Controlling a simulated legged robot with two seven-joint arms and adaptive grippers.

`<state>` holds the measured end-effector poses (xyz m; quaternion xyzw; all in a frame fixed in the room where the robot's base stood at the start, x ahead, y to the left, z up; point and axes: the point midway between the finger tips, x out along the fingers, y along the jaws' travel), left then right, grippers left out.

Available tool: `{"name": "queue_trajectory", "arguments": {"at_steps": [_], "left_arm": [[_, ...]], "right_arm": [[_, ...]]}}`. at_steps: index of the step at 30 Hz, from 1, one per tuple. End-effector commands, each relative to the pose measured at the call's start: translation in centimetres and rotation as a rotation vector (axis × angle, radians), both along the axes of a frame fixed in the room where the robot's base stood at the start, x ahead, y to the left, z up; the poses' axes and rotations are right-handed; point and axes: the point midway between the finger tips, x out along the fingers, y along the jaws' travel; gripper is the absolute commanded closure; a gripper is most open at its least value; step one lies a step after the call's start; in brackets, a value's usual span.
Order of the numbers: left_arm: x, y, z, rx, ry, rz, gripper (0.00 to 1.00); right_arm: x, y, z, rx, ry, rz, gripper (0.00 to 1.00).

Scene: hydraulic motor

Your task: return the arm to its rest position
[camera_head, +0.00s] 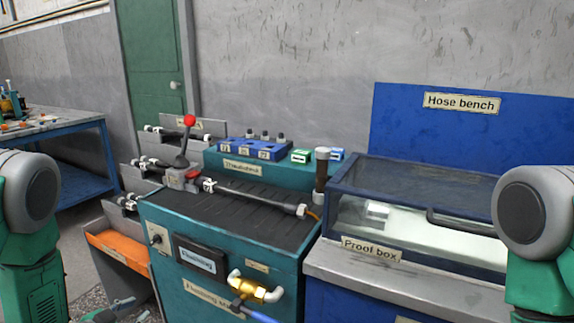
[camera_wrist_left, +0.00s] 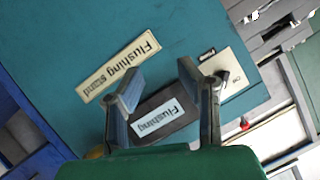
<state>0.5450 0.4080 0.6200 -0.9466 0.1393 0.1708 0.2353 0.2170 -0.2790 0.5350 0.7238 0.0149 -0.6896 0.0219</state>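My left gripper (camera_wrist_left: 160,75) shows in the left wrist view with its two grey fingers spread apart and nothing between them. It faces the teal front of the flushing stand (camera_wrist_left: 70,45), whose labels appear turned over. In the head view, my left arm (camera_head: 30,220) is at the left edge, and a small part of it shows low at the bottom left. My right arm (camera_head: 540,220) is at the right edge. The right gripper is outside the views.
The flushing stand (camera_head: 215,290) has a red-knobbed lever (camera_head: 188,122), a hose with end fittings (camera_head: 255,198) and a brass valve (camera_head: 255,290) sticking out in front. The proof box (camera_head: 400,250) stands right. An orange tray (camera_head: 118,245) and a blue table (camera_head: 70,130) are left.

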Motion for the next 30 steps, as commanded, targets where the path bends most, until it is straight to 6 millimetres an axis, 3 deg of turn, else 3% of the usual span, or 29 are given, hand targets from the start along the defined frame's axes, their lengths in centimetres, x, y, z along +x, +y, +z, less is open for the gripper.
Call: {"name": "queue_trajectory", "arguments": {"at_steps": [1,6,12,15,20,30], "left_arm": [[-2.9,-2.5,-1.0,-0.046,0.142,0.054,0.68],[-14.2,-8.0,-4.6,-0.14,0.578,0.248,0.68],[-26.5,-11.4,-4.4,-0.15,0.953,0.424,0.68],[-30.3,-12.1,-3.6,-0.138,1.059,0.481,0.68],[-32.9,-12.5,-3.0,-0.128,1.132,0.52,0.68],[-33.0,-12.5,-3.1,-0.127,1.133,0.522,0.68]], "right_arm": [[0.0,0.0,1.5,0.0,0.0,0.0,0.6],[0.0,0.0,3.5,0.0,0.0,0.0,0.6],[0.0,0.0,5.0,0.0,0.0,0.0,0.6],[0.0,0.0,5.4,0.0,0.0,0.0,0.6],[0.0,0.0,5.6,0.0,0.0,0.0,0.6],[0.0,0.0,5.5,0.0,0.0,0.0,0.6]]}}
